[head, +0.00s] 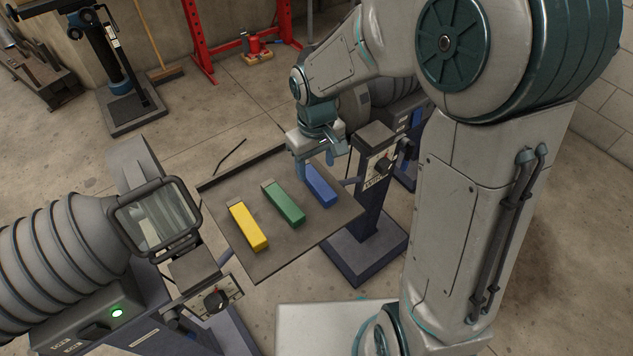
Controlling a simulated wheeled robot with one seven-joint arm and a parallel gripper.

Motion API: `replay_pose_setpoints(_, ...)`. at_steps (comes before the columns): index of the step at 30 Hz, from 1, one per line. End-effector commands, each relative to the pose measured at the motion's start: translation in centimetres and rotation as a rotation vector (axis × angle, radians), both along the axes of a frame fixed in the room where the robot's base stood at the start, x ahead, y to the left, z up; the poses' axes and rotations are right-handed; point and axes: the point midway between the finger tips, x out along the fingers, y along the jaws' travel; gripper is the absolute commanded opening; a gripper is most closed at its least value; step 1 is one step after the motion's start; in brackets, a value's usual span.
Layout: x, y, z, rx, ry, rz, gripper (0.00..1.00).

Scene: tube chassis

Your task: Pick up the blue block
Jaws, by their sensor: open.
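The blue block (321,188) lies on a dark flat tray (225,192), at the right end of a row of blocks. It is long and narrow, and its far end is close under my gripper (317,171). My gripper points down with its fingers apart, over or beside the far part of the blue block. I cannot tell from this view whether the fingers straddle the block or touch it. The block appears to rest on the tray.
A green block (284,203) lies left of the blue one, and a yellow block (248,227) lies further left. A dark post (369,205) with a control box stands close to the tray's right edge. A ribbed machine with a window (157,218) stands at the left.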

Motion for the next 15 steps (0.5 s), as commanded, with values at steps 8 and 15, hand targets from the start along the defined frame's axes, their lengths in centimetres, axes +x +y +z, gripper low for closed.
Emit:
replay_pose_setpoints(8, -0.4, -0.4, -2.5, -0.001, 0.004, 0.0, 0.56)
replay_pose_setpoints(15, -0.7, -0.5, -5.6, -0.001, 0.002, 0.001, 0.56)
